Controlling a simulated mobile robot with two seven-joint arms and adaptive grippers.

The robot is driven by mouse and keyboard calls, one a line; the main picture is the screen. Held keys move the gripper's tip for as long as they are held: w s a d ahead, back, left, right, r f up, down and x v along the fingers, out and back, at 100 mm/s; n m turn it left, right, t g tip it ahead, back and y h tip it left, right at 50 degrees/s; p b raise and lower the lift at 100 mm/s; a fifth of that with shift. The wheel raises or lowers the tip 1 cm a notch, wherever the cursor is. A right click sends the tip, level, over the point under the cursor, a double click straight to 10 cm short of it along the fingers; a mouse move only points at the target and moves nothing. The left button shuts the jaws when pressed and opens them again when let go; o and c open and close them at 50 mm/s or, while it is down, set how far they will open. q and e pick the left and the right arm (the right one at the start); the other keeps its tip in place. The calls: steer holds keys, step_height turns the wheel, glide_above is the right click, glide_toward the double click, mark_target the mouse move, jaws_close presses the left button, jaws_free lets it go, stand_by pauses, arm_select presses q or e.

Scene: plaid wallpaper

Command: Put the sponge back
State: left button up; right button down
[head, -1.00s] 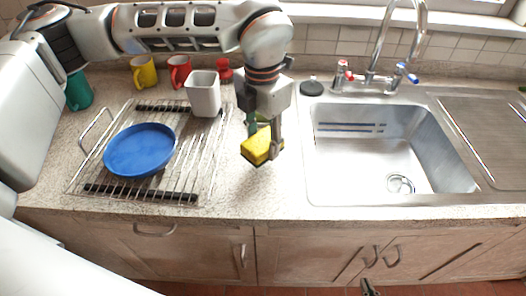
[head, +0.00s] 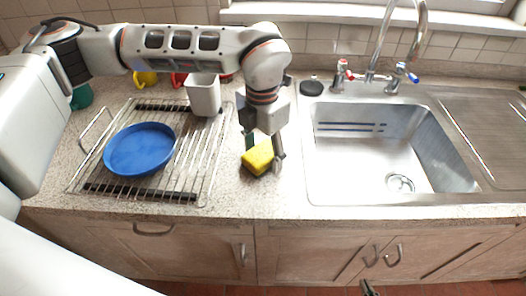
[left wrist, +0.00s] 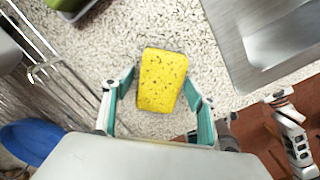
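The yellow sponge (head: 257,158) is at the countertop between the dish rack and the sink. It also shows in the left wrist view (left wrist: 162,80), between the two teal fingers of my left gripper (left wrist: 158,84). The fingers stand apart, with a clear gap on the sponge's left side and little or no gap on its right. In the head view my left gripper (head: 264,150) points down around the sponge. Part of my right gripper (head: 369,288) shows low in front of the cupboards; its fingers are too small to read.
A wire dish rack (head: 205,165) holds a blue plate (head: 140,149); a white square cup (head: 204,95) stands at its back right. The steel sink (head: 370,150) lies to the right. A dark round stopper (head: 312,88) sits behind. Coloured mugs (head: 145,78) stand along the wall.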

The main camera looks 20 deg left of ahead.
mark_target(262, 153)
arm_select(q)
step_height(262, 153, up, 12)
steer(key=shift+r, duration=0.15)
stand_by(0.5)
steer(key=shift+s, duration=0.1)
steer(key=shift+s, duration=0.1)
